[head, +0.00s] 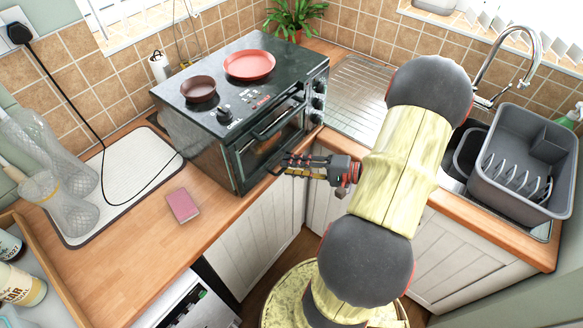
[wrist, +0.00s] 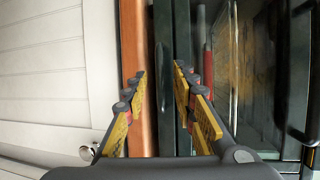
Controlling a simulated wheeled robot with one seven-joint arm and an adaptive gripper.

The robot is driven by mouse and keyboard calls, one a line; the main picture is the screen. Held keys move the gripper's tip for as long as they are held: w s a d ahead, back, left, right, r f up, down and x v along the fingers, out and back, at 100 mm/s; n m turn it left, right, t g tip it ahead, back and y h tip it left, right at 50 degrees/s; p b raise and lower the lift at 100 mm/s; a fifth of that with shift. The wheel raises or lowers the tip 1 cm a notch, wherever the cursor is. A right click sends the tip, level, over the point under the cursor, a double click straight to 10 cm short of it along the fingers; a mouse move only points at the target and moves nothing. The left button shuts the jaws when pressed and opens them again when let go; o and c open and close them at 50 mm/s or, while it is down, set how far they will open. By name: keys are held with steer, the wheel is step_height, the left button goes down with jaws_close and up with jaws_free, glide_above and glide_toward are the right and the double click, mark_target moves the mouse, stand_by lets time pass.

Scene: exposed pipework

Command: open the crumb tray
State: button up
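The dark toaster oven (head: 236,122) stands on the wooden counter in the corner, with its glass door (head: 262,146) shut. In the wrist view the oven front (wrist: 258,75) is on the right, turned on its side. A dark strip (wrist: 163,45) runs along the oven's lower edge, beside the counter edge (wrist: 133,45); it may be the crumb tray front, but I cannot tell. My gripper (head: 286,165) is in front of the oven's lower front. In the wrist view its fingers (wrist: 160,72) are apart, with the strip between them and nothing visibly gripped.
A red plate (head: 249,65) and a brown bowl (head: 198,89) sit on the oven. The sink's dish rack (head: 525,160) is at right. White cabinet fronts (wrist: 50,60) lie below the counter.

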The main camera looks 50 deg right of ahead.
steer(key=shift+w+a, duration=0.15)
steer(key=shift+w, duration=0.05)
steer(key=shift+c, duration=0.6)
jaws_close()
